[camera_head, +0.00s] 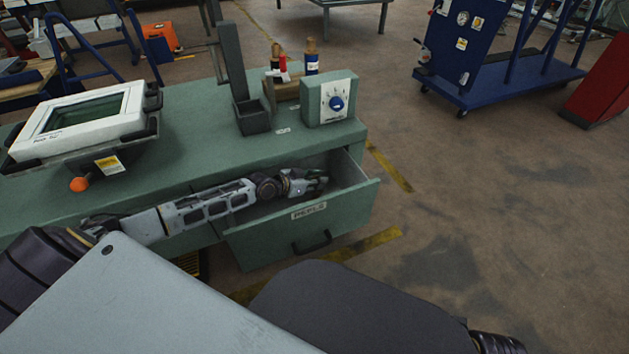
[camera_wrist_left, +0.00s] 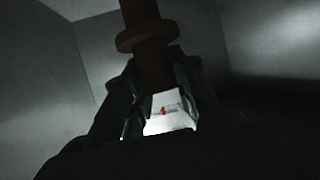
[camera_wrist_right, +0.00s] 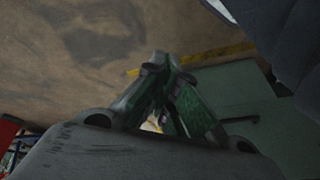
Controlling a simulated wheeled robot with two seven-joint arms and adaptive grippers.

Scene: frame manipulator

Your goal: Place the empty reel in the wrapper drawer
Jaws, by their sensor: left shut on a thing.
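The green drawer (camera_head: 345,210) of the bench stands pulled open, with a label and a dark handle on its front. My left gripper (camera_head: 314,182) reaches down inside it. In the left wrist view the left gripper (camera_wrist_left: 163,75) is shut on the brown reel (camera_wrist_left: 147,36), which has a wider flange, with drawer walls around it. I cannot tell in the head view where the reel is, or whether it touches the drawer floor. My right gripper (camera_wrist_right: 160,65) has its fingertips together, with nothing visible between them; it is outside the drawer.
A blue cart (camera_head: 490,80) stands on the floor at the back right. The floor right of the drawer is clear.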

